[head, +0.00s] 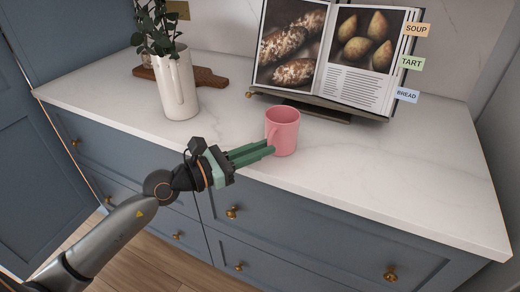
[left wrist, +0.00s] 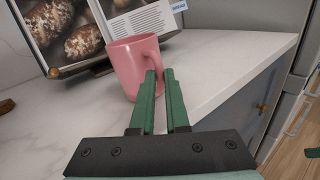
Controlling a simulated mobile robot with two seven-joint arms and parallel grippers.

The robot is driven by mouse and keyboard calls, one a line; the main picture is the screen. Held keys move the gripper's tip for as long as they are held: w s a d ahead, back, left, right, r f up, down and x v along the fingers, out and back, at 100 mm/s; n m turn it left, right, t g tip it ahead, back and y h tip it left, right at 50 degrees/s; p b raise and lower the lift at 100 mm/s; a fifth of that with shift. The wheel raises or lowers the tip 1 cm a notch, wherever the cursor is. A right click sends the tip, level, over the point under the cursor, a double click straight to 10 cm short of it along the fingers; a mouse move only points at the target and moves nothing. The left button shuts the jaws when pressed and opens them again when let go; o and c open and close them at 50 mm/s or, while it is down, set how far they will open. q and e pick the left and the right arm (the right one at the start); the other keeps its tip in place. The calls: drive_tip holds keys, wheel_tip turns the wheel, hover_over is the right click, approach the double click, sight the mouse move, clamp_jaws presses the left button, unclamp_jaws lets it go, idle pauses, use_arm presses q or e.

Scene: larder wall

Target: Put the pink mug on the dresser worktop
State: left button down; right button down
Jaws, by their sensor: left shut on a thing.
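The pink mug (head: 284,130) is upright at the worktop, near its front edge. The pale marble dresser worktop (head: 370,165) spans the head view. My left gripper (head: 270,148) reaches in from the left and is shut on the mug's handle. In the left wrist view the mug (left wrist: 135,64) stands beyond the fingertips (left wrist: 160,75), with its handle between the green fingers. The mug looks to be at worktop level, but I cannot tell whether its base touches.
An open cookbook (head: 362,60) on a dark stand is behind the mug. A white jug (head: 177,85) with leafy stems and a wooden board (head: 200,77) stand at the back left. The worktop right of the mug is clear. Brass-knobbed drawers (head: 310,225) are below.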

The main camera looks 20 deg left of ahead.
use_arm(q)
drive_tip(key=c, duration=1.1)
unclamp_jaws()
drive_tip(key=shift+o, duration=0.9)
